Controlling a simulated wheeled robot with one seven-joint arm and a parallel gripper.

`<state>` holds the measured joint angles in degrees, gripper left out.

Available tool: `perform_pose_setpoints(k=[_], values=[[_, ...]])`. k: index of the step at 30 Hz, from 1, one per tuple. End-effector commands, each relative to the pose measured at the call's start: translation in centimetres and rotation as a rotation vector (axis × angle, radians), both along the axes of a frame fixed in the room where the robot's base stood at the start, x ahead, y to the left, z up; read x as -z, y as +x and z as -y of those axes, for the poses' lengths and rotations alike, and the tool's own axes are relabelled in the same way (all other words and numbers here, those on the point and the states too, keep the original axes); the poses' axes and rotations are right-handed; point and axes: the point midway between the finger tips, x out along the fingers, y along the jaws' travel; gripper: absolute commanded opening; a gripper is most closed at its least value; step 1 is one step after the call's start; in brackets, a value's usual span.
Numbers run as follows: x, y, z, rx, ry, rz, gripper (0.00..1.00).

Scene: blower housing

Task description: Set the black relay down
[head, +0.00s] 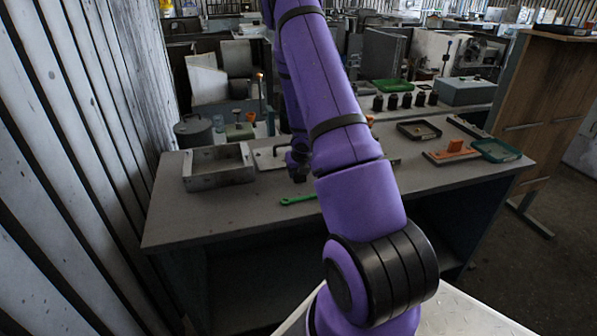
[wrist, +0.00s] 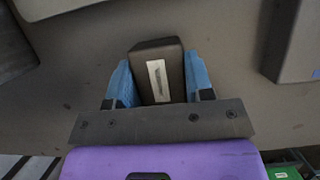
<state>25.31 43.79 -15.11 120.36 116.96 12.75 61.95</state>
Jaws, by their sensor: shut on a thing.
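The black relay (wrist: 158,60), a dark block with a white label, sits between the blue fingers of my gripper (wrist: 158,82) in the wrist view. My gripper is shut on it, one finger along each side. Behind it in that view is the bare grey-brown bench top (wrist: 80,80). I cannot tell whether the relay touches the bench or hangs just above it. In the head view my arm hides the relay, and my wrist end is low over the bench (head: 230,212), left of the middle.
A grey open metal tray (head: 218,168) stands left of my wrist. A green spanner (head: 298,200) lies near the front. An orange part (head: 456,147), a dark tray (head: 418,131) and a green tray (head: 497,151) are at the right. The bench's front left is clear.

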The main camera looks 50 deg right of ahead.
Motion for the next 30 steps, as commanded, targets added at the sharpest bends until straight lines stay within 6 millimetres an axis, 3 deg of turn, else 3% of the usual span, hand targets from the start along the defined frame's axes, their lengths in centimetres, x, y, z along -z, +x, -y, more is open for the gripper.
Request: perform_pose_setpoints(k=[10, 11, 14, 23, 30], values=[[0.2, 0.0, 0.0, 0.0, -0.001, 0.001, 0.23], [0.3, 0.0, 0.0, 0.001, 0.0, 0.001, 0.5], [0.2, 0.0, 0.0, 0.001, 0.0, 0.001, 0.73], [0.1, 0.0, 0.0, 0.001, 0.0, 0.001, 0.73], [-1.8, -0.6, -0.3, 0.001, 0.0, 0.003, 0.73]])
